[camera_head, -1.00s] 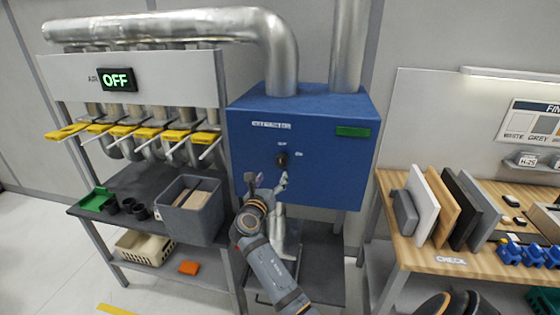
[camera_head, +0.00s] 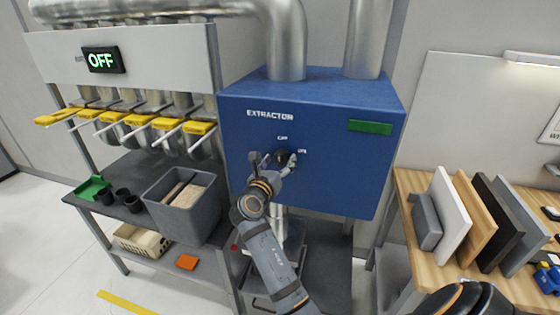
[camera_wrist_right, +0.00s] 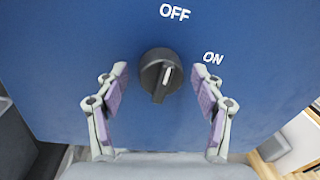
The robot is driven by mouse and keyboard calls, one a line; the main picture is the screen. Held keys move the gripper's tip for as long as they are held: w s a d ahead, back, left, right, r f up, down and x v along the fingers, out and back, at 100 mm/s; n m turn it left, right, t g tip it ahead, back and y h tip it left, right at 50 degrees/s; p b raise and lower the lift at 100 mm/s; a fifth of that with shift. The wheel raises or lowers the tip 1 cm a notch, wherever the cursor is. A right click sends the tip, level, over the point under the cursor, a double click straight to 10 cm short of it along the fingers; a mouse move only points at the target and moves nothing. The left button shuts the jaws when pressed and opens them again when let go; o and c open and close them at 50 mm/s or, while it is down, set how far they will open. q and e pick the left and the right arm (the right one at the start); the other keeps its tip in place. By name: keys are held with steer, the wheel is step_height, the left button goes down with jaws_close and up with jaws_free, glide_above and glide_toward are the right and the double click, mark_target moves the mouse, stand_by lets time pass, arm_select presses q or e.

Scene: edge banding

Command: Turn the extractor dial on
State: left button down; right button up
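The extractor is a blue box (camera_head: 330,185) on a stand, labelled EXTRACTOR. Its black dial (camera_head: 283,158) is on the front face, with OFF above it and ON to its upper right. In the right wrist view, the dial (camera_wrist_right: 152,78) has a white mark pointing up toward OFF. My right gripper (camera_head: 274,163) is at the dial; in the right wrist view its open fingers (camera_wrist_right: 158,80) are on either side of the dial, with visible gaps. My left gripper is not in view.
A lit display (camera_head: 103,60) at left reads OFF, above yellow-handled gates (camera_head: 140,121). A grey bin (camera_head: 180,205) stands on the left shelf. A wooden bench (camera_head: 440,258) with upright boards is at right. A green panel (camera_head: 370,127) is on the box.

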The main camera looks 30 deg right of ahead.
steer(key=c, duration=1.2)
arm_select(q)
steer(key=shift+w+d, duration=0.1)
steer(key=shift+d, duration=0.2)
arm_select(e)
steer(key=shift+o, duration=0.2)
